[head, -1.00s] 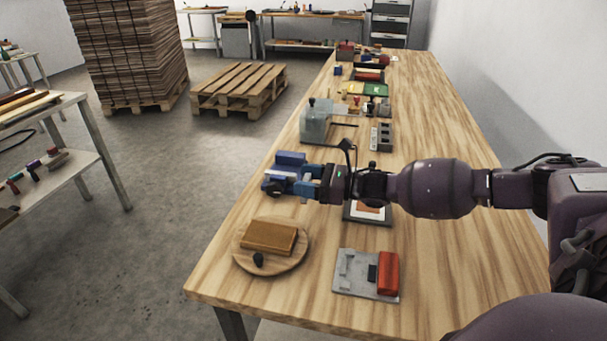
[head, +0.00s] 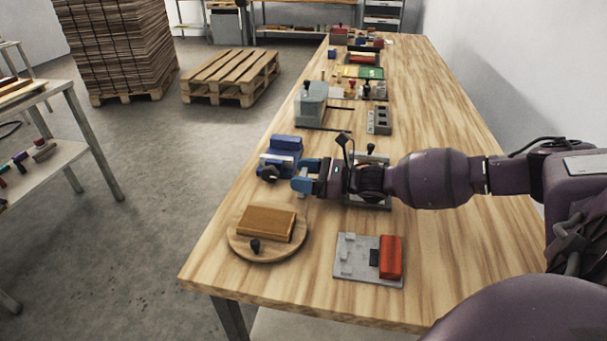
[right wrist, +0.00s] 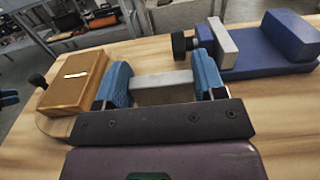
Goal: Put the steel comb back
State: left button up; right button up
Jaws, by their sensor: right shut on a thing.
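My right gripper (head: 303,182) is shut on a grey, block-like piece (right wrist: 163,86), which shows between the blue fingers (right wrist: 118,85) in the right wrist view. It seems to be the steel comb; no teeth can be made out. The gripper holds it above the table, just in front of the blue vise (head: 284,152) and apart from it. The vise also shows in the right wrist view (right wrist: 265,52), with a pale grey jaw. A small blue and dark shape (right wrist: 8,98) at that view's left edge may be my left gripper; its state is unclear.
A round board (head: 240,248) with a brown block (head: 266,223) and dark knob stands at the near left. A grey plate (head: 355,268) carries a red block (head: 391,257) to its right. Several fixtures line the table behind the vise. Bare wood (head: 310,295) lies along the front.

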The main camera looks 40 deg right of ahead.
jog(key=shift+f, duration=0.6)
jog(key=o, duration=1)
jog(key=shift+o, duration=0.7)
